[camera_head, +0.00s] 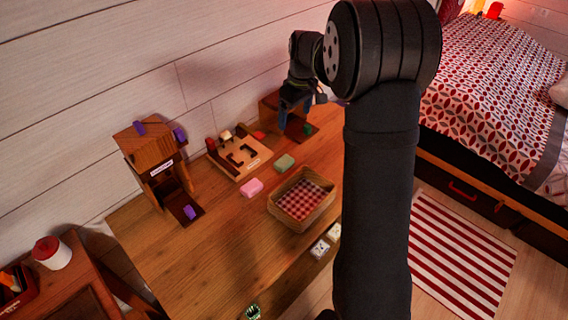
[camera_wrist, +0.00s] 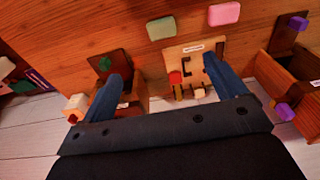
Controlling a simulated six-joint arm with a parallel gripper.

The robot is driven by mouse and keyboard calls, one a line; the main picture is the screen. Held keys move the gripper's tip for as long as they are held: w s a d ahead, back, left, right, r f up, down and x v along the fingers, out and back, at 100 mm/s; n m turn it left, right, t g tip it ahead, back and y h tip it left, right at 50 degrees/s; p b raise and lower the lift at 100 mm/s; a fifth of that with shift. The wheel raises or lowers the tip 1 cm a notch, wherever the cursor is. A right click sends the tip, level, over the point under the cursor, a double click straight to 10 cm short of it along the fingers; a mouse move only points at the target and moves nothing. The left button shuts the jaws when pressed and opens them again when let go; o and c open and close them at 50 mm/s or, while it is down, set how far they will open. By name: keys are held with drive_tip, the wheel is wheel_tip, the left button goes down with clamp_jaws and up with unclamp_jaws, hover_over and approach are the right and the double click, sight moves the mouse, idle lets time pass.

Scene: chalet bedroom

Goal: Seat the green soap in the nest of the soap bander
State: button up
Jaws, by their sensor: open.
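The green soap (camera_head: 285,162) lies on the wooden table just right of the soap bander. The bander (camera_head: 254,166) is a pale wooden board with a dark bracket-shaped nest, which looks empty, and red and cream parts at its back. In the wrist view the green soap (camera_wrist: 161,28) lies beyond the bander (camera_wrist: 181,54), near its edge and apart from it. My gripper (camera_head: 292,108) hangs behind and right of the bander, above the table's back. In the wrist view my gripper (camera_wrist: 170,74) is open, its blue fingers wide apart with nothing held between them.
A pink soap (camera_head: 251,187) lies in front of the bander. A basket with checked cloth (camera_head: 275,209) stands to its right. A wooden dispenser with purple blocks (camera_head: 150,150) stands left; another wooden box with a green block (camera_head: 270,103) is near my gripper. The table's front left is mostly clear.

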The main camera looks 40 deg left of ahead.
sight(285, 161)
drive_tip(key=shift+h, duration=0.6)
drive_tip(key=a+f, duration=0.1)
drive_tip(key=f, duration=0.6)
drive_tip(key=a+f, duration=0.1)
drive_tip(key=f, duration=0.5)
drive_tip(key=a+f, duration=0.1)
drive_tip(key=f, duration=0.6)
drive_tip(key=shift+s+a+f, duration=0.1)
drive_tip(key=shift+s+f, duration=0.2)
drive_tip(key=shift+s, duration=0.05)
drive_tip(key=c, duration=1.1)
drive_tip(key=shift+r, duration=0.1)
